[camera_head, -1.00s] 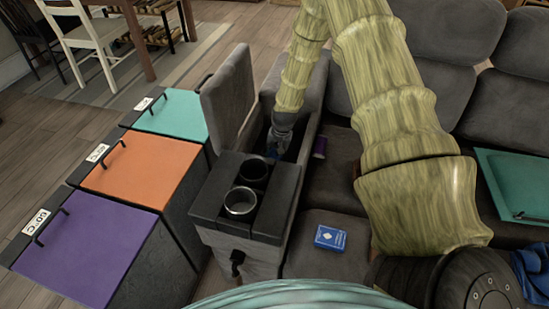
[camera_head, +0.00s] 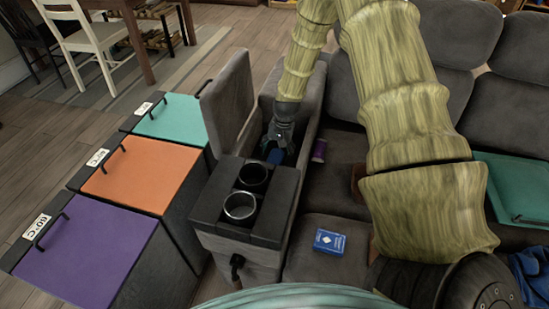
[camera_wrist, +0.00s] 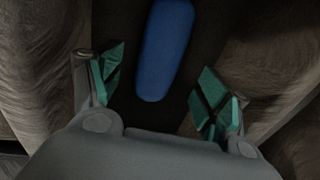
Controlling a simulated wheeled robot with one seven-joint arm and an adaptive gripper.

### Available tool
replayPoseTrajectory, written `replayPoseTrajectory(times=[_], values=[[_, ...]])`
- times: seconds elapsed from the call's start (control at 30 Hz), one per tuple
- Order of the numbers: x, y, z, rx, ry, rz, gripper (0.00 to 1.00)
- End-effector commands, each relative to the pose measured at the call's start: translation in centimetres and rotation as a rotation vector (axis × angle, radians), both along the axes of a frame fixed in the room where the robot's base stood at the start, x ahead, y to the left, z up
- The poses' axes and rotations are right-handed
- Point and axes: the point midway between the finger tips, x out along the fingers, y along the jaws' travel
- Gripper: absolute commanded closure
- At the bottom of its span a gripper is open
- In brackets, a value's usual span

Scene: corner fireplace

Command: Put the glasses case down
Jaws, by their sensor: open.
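The glasses case, a long blue rounded shape (camera_wrist: 165,50), lies on the dark floor of the open compartment in the sofa's armrest console. In the head view, the case (camera_head: 276,156) shows only in part below my gripper (camera_head: 279,142). In the wrist view, my gripper (camera_wrist: 161,90) is open, its green-padded fingers spread on either side of the case's near end. Gaps show between the case and both fingers. The far end of the case is cut off by the picture's edge.
The console's raised grey lid (camera_head: 228,100) stands left of the compartment, with two cup holders (camera_head: 241,205) in front. A blue card box (camera_head: 329,242) and a purple item (camera_head: 319,150) lie on the sofa. Colored-lid bins (camera_head: 145,170) stand at left.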

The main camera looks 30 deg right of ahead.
Motion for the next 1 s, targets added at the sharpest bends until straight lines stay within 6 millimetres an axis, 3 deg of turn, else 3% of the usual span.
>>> replayPoseTrajectory(times=[0.2,0.4,1.0], values=[[-0.3,-0.3,3.6,0.000,-0.001,0.000,0.24],[-0.6,-0.5,5.3,0.000,0.000,0.000,0.24],[-1.0,-0.9,6.7,0.000,0.001,-0.005,0.24]])
